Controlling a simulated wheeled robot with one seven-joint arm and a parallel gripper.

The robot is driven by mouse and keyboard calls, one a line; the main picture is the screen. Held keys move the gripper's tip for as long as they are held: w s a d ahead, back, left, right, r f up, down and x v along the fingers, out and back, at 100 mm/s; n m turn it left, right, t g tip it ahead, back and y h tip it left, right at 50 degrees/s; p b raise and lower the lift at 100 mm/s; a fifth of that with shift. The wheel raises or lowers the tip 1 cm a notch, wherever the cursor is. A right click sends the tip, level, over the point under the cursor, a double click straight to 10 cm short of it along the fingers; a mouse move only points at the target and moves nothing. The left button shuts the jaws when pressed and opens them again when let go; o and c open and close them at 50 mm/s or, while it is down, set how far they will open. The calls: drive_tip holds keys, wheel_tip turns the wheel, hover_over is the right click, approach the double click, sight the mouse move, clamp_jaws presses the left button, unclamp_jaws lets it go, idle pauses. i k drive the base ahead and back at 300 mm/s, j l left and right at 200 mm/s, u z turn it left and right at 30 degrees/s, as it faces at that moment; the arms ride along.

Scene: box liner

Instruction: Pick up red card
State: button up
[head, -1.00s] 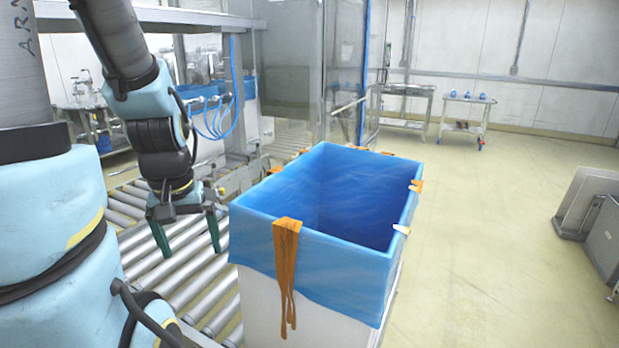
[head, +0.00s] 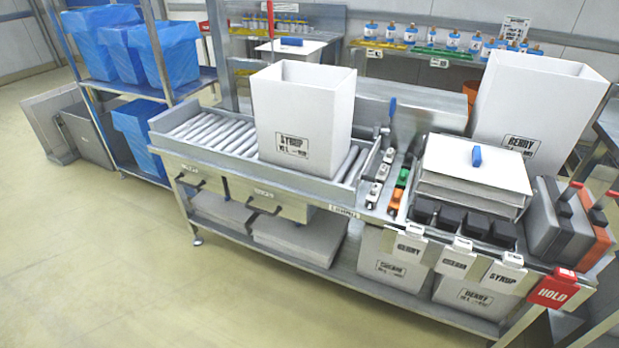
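The red card (head: 553,290) is a small tag with the word HOLD in white. It hangs at the front right corner of the long metal workbench (head: 345,219), at the right end of a row of cards. White cards marked SYRUP (head: 503,279), another white card (head: 456,260) and BERRY (head: 408,250) hang to its left along the same edge. My gripper is not in the head view now, so I cannot see its state or its distance from the red card.
A white SYRUP box (head: 303,115) stands on the bench rollers. A BERRY box (head: 535,108) stands at the back right. Dark blocks (head: 465,222) and orange and grey cases (head: 575,225) sit near the cards. Open floor (head: 110,250) lies in front of the bench.

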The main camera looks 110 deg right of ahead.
sight(552, 293)
drive_tip(key=k+z, duration=0.3)
drive_tip(key=k, duration=0.15)
drive_tip(key=k+l+z, duration=0.15)
drive_tip(key=k+z, duration=0.15)
drive_tip(key=k, duration=0.15)
drive_tip(key=k+l+z, duration=0.35)
drive_tip(key=j+z, duration=0.1)
drive_tip(key=z, duration=1.95)
drive_tip(key=k+l, duration=0.05)
drive_tip(key=l, duration=0.05)
